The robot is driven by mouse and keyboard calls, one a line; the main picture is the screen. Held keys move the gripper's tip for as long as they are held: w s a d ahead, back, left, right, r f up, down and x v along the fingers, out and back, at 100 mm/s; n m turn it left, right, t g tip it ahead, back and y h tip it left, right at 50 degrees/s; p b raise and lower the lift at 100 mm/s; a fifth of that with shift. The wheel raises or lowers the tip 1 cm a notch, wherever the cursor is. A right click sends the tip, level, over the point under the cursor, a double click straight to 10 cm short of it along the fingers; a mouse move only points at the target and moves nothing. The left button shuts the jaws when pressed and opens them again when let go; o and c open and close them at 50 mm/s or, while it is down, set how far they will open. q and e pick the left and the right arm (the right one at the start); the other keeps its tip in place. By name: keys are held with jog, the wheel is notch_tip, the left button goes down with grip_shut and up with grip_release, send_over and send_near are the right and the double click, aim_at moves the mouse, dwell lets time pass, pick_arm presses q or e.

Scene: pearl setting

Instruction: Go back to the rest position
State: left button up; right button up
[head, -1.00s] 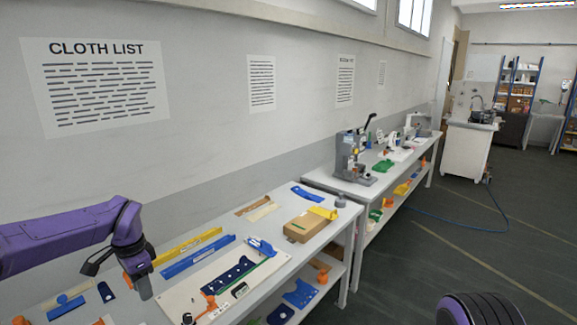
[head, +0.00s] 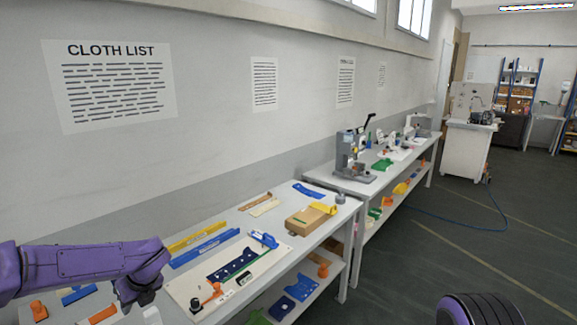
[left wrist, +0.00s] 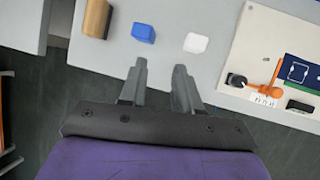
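My left arm (head: 90,262) reaches in from the left over the front of the near table, its wrist bent downward. Only a rounded purple and black part of my right arm (head: 480,310) shows at the bottom right; the right gripper is out of view.
The near table (head: 290,250) holds a white board (head: 215,298) with a navy plate and orange clamp, blue and yellow bars, and a cardboard box (head: 308,221). A second table (head: 400,160) with a grey press (head: 352,158) stands beyond. The floor (head: 430,240) at right is clear except a blue hose.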

pick_arm(q)
jog(key=s+f+m+t, duration=0.1)
jog(key=f+m, duration=0.3)
jog(key=m, duration=0.1)
jog(key=s+d+f+m+y+b, duration=0.1)
jog(key=f+m, duration=0.3)
jog(key=m, duration=0.1)
jog(key=s+d+f+m+t+y+b, duration=0.1)
jog(key=s+f+m, duration=0.1)
jog(key=f+m, duration=0.2)
jog(key=shift+d+m+t, duration=0.15)
jog(key=shift+m+t, duration=0.15)
jog(key=shift+m, duration=0.3)
jog(key=s+d+f+m+t+h+b, duration=0.15)
jog(key=s+d+f+m, duration=0.25)
jog(key=s+f+m, duration=0.7)
jog(key=s+f+m+g+h+b, duration=0.1)
jog(key=s+f+m+b, duration=0.1)
jog(key=s, duration=0.5)
jog(key=s+d+f+m+b, duration=0.1)
jog(key=s+f+m, duration=0.4)
jog(key=s+m, duration=0.2)
jog(key=s+f+m+g+h+b, duration=0.1)
jog(key=s+f+m+b, duration=0.1)
jog(key=s+f+m, duration=0.2)
jog(key=s, duration=0.2)
jog(key=shift+s+d+f+m+g+h+b, duration=0.15)
jog(key=shift+s+d+m+g+h+b, duration=0.15)
jog(key=shift+s+d+g+h+b, duration=0.1)
